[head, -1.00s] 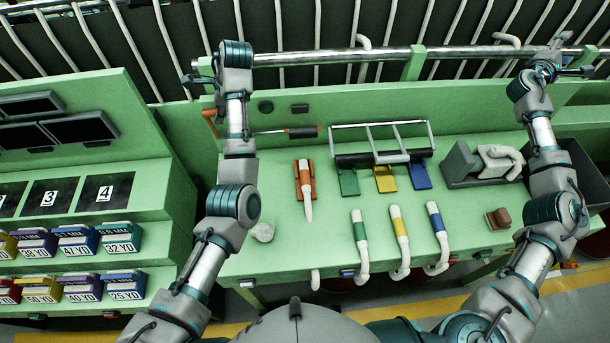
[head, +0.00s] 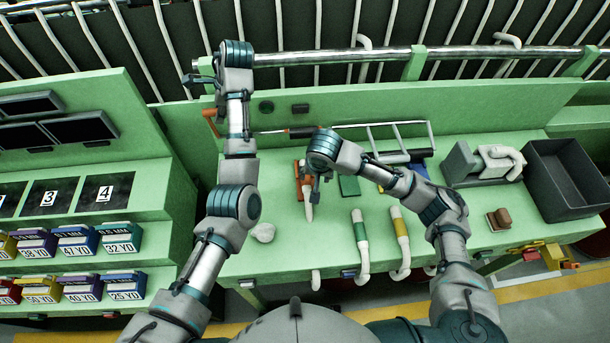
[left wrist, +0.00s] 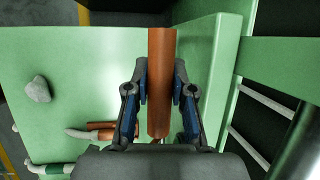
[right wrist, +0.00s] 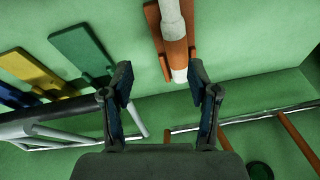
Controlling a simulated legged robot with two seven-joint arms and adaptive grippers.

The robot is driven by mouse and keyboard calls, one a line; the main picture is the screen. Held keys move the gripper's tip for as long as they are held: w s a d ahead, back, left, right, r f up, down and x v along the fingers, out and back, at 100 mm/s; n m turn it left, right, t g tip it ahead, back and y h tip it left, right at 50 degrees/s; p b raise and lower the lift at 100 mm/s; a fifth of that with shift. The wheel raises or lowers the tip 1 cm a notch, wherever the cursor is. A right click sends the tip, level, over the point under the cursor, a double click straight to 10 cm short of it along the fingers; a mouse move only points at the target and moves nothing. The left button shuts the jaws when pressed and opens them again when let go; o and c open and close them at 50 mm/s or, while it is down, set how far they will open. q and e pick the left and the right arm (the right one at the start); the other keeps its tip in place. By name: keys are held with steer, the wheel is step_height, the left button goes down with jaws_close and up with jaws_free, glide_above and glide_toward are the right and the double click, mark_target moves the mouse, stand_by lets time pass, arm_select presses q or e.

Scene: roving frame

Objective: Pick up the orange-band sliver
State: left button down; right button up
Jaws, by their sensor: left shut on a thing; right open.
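The orange-band sliver (head: 309,212) is a white, rope-like piece with an orange band. It lies on an orange plate (head: 298,180) on the green bench, partly hidden by my right gripper (head: 319,180) in the head view. In the right wrist view the sliver (right wrist: 172,28) lies just beyond my right gripper (right wrist: 161,80), which is open and empty. It also shows in the left wrist view (left wrist: 78,133). My left gripper (head: 203,80) is at the bench's back left. In the left wrist view it is shut on an orange-brown bar (left wrist: 160,90).
Green-band (head: 361,232) and yellow-band (head: 400,232) slivers hang at the bench front. A green plate (head: 349,186) and a metal frame (head: 408,130) stand right of the orange plate. A dark bin (head: 565,205) is at the right. A pale lump (head: 262,232) lies left.

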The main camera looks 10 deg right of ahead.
mark_target(306, 180)
step_height(306, 180, up, 4)
steer(key=s+a+n+t, duration=0.1)
steer(key=s+a+n, duration=0.1)
steer(key=a, duration=0.1)
steer(key=x, duration=0.7)
steer(key=d+x, duration=0.1)
steer(key=x, duration=0.3)
steer(key=shift+w+r, duration=0.1)
steer(key=shift+w, duration=0.15)
steer(key=c, duration=1.1)
